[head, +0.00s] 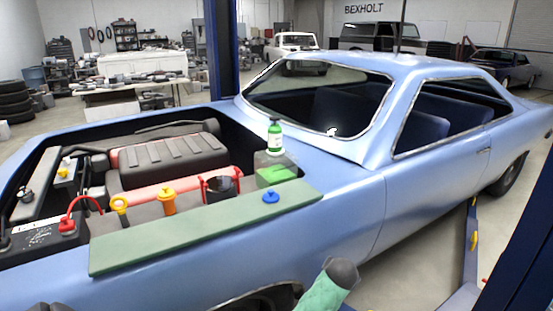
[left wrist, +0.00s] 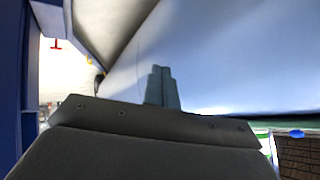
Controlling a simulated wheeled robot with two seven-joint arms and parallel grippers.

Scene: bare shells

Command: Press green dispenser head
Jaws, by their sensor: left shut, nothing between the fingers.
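A small green bottle (head: 275,137) with a white label and a dispenser head (head: 274,120) on top stands upright at the right rear of the open engine bay, below the windshield. It is just above a translucent tank with green fluid in the picture; I cannot tell whether it rests on it. In the left wrist view my left gripper (left wrist: 162,88) is shut and empty, its fingers in front of a pale blue car-body surface. The bottle cannot be made out clearly there. My left gripper is not clearly seen in the head view. My right gripper is in neither view.
A green cover (head: 205,230) lies along the fender, with a blue cap (head: 271,197) on it. The engine bay holds a tank (head: 276,172), a red holder (head: 218,186), an orange cap (head: 168,201) and a battery (head: 38,236). A blue post (head: 221,50) stands behind the car.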

